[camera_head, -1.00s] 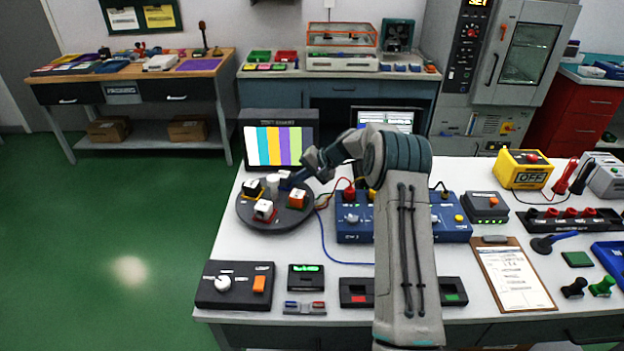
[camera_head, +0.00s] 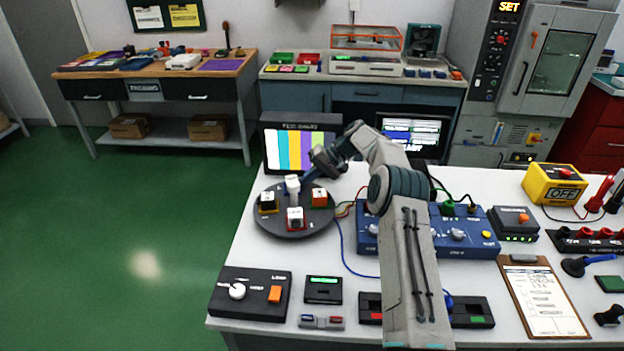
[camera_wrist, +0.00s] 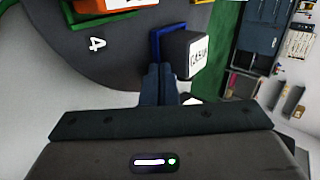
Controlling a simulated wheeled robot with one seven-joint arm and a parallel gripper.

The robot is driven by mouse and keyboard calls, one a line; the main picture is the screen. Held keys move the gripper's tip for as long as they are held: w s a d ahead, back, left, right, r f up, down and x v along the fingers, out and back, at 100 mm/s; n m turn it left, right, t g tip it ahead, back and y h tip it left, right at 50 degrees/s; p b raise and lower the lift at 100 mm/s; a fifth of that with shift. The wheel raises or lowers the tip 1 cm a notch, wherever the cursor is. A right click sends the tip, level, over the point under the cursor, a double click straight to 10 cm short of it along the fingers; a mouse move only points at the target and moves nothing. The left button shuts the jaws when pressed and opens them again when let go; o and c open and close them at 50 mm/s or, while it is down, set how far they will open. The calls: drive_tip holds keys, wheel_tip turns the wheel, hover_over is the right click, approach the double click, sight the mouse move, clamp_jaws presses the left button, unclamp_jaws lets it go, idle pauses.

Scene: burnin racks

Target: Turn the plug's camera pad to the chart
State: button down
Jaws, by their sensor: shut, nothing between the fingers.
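A round dark turntable (camera_head: 262,222) carries several small blocks on coloured pads. A dark block with a white top (camera_head: 268,202) sits on a yellow pad, a white-topped block (camera_head: 295,217) on a red one and an orange block (camera_head: 319,198) on a green one. A white upright piece (camera_head: 292,186) stands near the middle. The chart, a screen of colour bars (camera_head: 295,150), is behind it. My gripper (camera_wrist: 165,72) is shut and empty, low beside a blue-edged pad (camera_wrist: 156,42) with a white-labelled block (camera_wrist: 185,52). Which block is the plug's camera I cannot tell.
A blue box with cables (camera_head: 455,235) stands right of the turntable, with a second monitor (camera_head: 415,135) behind it. A black box with a knob and orange switch (camera_head: 250,290) is in front. Bare white tabletop lies between it and the turntable.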

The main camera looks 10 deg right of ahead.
sight(293, 175)
drive_tip(key=shift+w+a, duration=0.25)
drive_tip(key=shift+a, duration=0.3)
drive_tip(key=shift+w+a, duration=0.2)
drive_tip(key=shift+a, duration=0.3)
drive_tip(key=shift+w+a+b, duration=0.15)
drive_tip(key=shift+a+b, duration=0.2)
drive_tip(key=shift+a, duration=0.75)
